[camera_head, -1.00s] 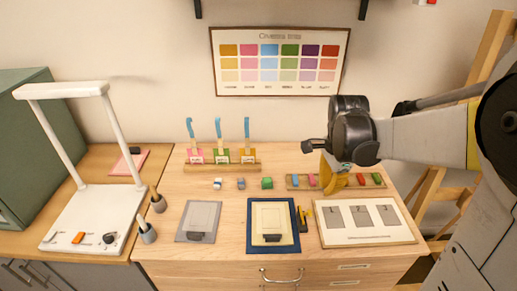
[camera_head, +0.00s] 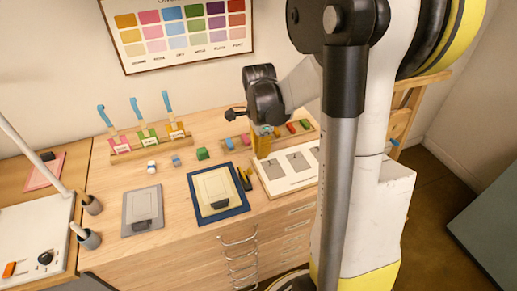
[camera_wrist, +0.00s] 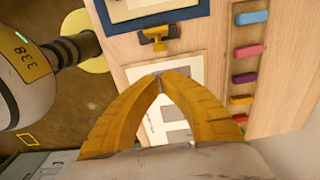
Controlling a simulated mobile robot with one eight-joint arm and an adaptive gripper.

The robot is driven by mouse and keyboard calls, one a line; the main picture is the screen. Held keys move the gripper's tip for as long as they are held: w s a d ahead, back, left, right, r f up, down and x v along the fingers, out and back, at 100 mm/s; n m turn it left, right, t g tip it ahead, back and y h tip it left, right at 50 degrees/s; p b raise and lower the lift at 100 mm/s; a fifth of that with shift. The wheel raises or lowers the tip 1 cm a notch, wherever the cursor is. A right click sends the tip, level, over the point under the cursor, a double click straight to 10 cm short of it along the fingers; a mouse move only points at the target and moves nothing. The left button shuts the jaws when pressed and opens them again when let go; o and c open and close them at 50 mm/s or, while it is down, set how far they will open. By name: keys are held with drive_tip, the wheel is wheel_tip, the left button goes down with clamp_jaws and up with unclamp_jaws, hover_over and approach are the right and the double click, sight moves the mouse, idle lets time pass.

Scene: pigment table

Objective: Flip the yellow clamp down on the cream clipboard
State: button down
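The cream clipboard (camera_head: 213,186) lies on a dark blue board (camera_head: 239,210) near the table's front, with a dark clip at its front end. The yellow clamp (camera_head: 244,179) stands just right of the blue board, with a black part on it. In the wrist view the clamp (camera_wrist: 158,45) shows beyond my fingertips, beside the blue board's edge (camera_wrist: 150,14). My gripper (camera_head: 262,148) hangs over the table, right of and behind the clamp. In the wrist view my gripper's yellow fingertips (camera_wrist: 160,76) meet, with nothing seen between them. The clamp's exact tilt is too small to tell.
A white panel with grey squares (camera_head: 278,183) lies right of the clamp, partly behind my arm. A wooden rack of coloured sticks (camera_head: 310,135) is behind it. A grey clipboard (camera_head: 142,208) lies left. Small blocks (camera_head: 202,154) and upright blue-handled tools (camera_head: 140,112) stand behind.

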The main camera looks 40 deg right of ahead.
sight(249, 170)
wheel_tip(249, 170, down, 4)
drive_tip(key=shift+f+b, duration=0.2)
drive_tip(key=shift+b, duration=0.4)
drive_tip(key=a, duration=0.1)
drive_tip(key=a+f, duration=0.1)
drive_tip(key=shift+w+a+f+b, duration=0.15)
drive_tip(key=shift+w+a+b, duration=0.2)
drive_tip(key=shift+w+b, duration=0.05)
drive_tip(key=shift+w+a, duration=0.1)
drive_tip(key=shift+a, duration=0.35)
